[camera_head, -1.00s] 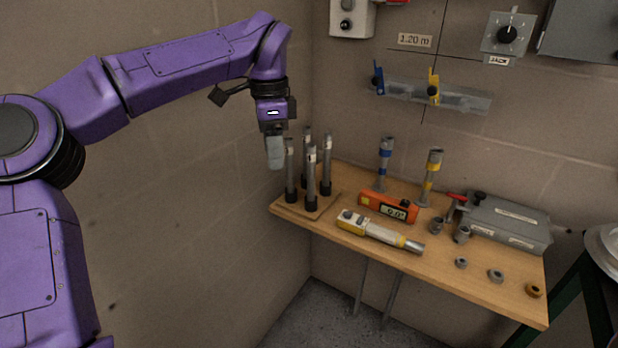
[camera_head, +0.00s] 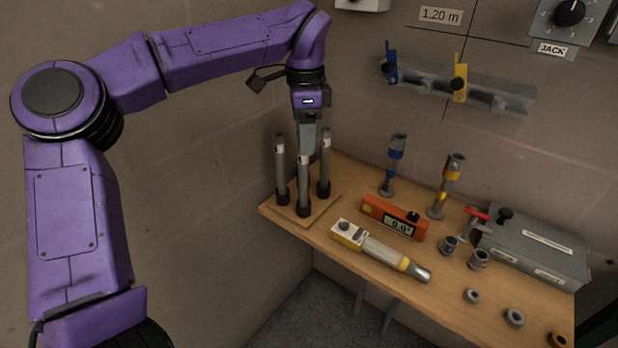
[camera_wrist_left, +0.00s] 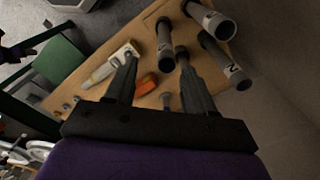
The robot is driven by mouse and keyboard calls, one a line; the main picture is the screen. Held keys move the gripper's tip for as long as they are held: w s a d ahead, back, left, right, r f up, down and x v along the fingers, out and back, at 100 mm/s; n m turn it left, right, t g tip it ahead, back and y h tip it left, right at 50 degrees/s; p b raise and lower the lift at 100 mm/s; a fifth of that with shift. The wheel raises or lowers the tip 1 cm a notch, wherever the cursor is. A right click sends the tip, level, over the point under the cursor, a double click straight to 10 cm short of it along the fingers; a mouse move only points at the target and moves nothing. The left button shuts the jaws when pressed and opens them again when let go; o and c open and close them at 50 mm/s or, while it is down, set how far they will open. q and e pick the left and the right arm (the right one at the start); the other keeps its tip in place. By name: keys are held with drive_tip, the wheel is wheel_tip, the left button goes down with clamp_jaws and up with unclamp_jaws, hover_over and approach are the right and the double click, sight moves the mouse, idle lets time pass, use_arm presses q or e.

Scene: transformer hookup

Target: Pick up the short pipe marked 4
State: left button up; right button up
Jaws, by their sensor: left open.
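Several grey pipes stand upright in a wooden rack (camera_head: 325,205) at the table's left end. Three show clearly in the head view: a left one (camera_head: 280,160), a front one (camera_head: 303,188) and a right one (camera_head: 325,165). My left gripper (camera_head: 307,148) points down among their tops and hides what is behind it. In the left wrist view my left gripper (camera_wrist_left: 156,58) is open, and a pipe (camera_wrist_left: 164,40) shows beyond its fingers. Another pipe (camera_wrist_left: 226,62) there bears a mark like a 2. I cannot make out a 4 on any pipe.
An orange level (camera_head: 385,212) and a yellow-and-white tool (camera_head: 375,248) lie right of the rack. Blue-banded (camera_head: 396,150) and yellow-banded (camera_head: 450,180) posts stand behind. A grey box (camera_head: 535,245) and several small rings occupy the right. The wall is close behind.

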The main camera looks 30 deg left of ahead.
sight(303, 161)
use_arm(q)
drive_tip(key=f, duration=0.5)
drive_tip(key=a+f+p, duration=0.1)
drive_tip(key=f, duration=0.1)
drive_tip(key=shift+w+f, duration=0.15)
drive_tip(key=shift+d, duration=0.1)
clamp_jaws()
